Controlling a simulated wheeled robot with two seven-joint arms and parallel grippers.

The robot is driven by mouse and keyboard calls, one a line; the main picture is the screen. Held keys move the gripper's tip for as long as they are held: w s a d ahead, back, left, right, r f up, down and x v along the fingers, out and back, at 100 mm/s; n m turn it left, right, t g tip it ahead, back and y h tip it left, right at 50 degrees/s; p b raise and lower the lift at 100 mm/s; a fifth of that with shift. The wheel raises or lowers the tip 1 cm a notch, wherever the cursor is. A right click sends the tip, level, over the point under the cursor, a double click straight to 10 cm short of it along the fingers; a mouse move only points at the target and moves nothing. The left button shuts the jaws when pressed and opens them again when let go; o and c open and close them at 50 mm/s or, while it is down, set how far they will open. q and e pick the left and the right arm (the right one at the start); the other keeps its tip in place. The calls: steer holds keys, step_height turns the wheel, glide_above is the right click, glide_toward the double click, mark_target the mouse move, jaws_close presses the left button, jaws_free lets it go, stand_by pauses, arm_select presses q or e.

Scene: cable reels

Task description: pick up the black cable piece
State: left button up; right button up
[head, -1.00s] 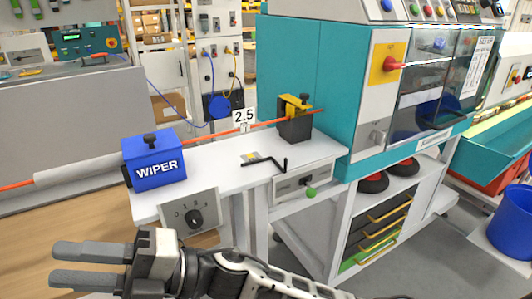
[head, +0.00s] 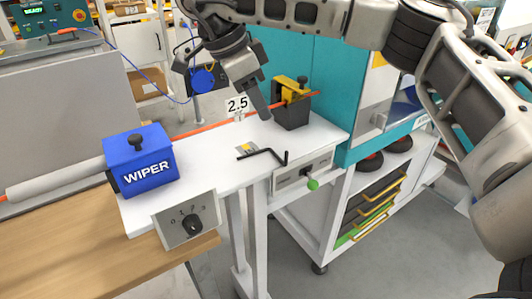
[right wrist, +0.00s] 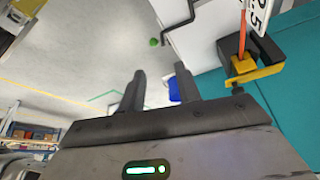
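A thin black bent piece (head: 265,153), crank-shaped, lies on the white bench top (head: 215,168); I cannot tell if it is the cable piece. A dark bent piece like it shows at the top of the right wrist view (right wrist: 178,20). No other loose black piece is clear. My right gripper (head: 232,90) hangs above the far side of the bench, behind the bent piece and apart from it. In the right wrist view its fingers (right wrist: 160,72) are apart with nothing between them. My left gripper is not in view.
A blue WIPER box (head: 140,162) stands on the bench's left end. An orange cable (head: 190,131) runs along the back to a black and yellow clamp (head: 291,110), past a 2.5 sign (head: 237,106). A teal machine (head: 340,100) stands to the right. The bench's front middle is clear.

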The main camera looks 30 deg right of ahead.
steer(key=w+x, duration=0.1)
steer(key=x, duration=1.3)
steer(key=shift+s+d, duration=0.25)
steer(key=shift+d, duration=0.1)
steer(key=shift+f, duration=0.15)
jaws_close()
